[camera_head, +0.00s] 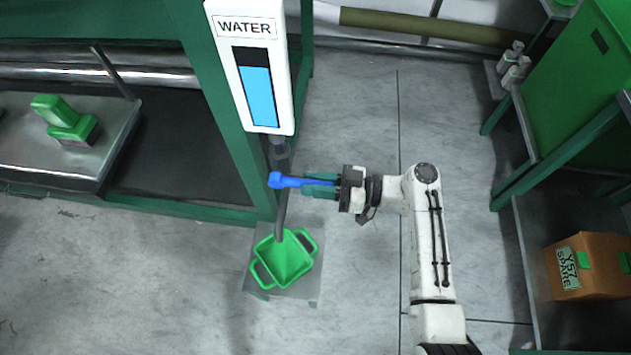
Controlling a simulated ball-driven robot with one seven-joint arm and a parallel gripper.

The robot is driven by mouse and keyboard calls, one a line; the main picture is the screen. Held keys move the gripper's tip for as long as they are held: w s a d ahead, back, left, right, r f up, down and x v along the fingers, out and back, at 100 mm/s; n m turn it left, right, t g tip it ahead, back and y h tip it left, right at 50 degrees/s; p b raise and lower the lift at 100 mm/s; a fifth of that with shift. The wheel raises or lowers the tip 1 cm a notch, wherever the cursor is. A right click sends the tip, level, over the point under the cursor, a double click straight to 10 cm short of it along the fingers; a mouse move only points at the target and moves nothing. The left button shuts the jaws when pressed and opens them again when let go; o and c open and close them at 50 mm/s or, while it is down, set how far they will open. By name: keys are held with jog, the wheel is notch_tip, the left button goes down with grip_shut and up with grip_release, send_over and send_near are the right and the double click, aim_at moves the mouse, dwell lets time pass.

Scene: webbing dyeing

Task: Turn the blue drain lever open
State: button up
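The blue drain lever (287,181) sticks out sideways to the right from the dark pipe below the water gauge (262,88). Its rounded end is at the pipe, and its handle points toward my arm. My gripper (319,184) reaches in from the right, with one teal finger above the handle and one below. The fingers lie close against the handle with no clear gap, so it looks shut on it. The handle's far end is partly hidden between the fingers. A grey spout (281,213) runs down from the lever toward a green bucket (284,258).
The bucket stands on a small grey stand (297,291). A green frame post (222,110) rises just left of the gauge. A metal tray (40,150) with a green-handled tool (62,117) is at left. A cardboard box (592,265) sits at right. The floor between is clear.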

aim_at(312, 182)
grip_shut()
jog(key=shift+r, duration=0.15)
jog(key=r+h+p, duration=0.1)
jog(key=h+p, duration=0.1)
jog(key=p, duration=0.1)
jog(key=shift+a+r, duration=0.1)
jog(key=shift+r, duration=0.3)
jog(key=r+h+p, duration=0.2)
jog(key=p, duration=0.1)
jog(key=shift+a+h, duration=0.3)
jog(key=a+r+h+p, duration=0.1)
jog(key=r+h+p, duration=0.1)
jog(key=h+p, duration=0.1)
jog(key=shift+a+p, duration=0.15)
jog(key=shift+p, duration=0.5)
jog(key=shift+w+a+r+h+p, duration=0.1)
jog(key=shift+a+r+h+p, duration=0.2)
jog(key=shift+h+p, duration=0.4)
jog(key=shift+a+r+h+p, duration=0.1)
jog(key=shift+a+h+p, duration=0.25)
jog(key=shift+h+p, duration=0.3)
jog(key=o, duration=0.5)
grip_release()
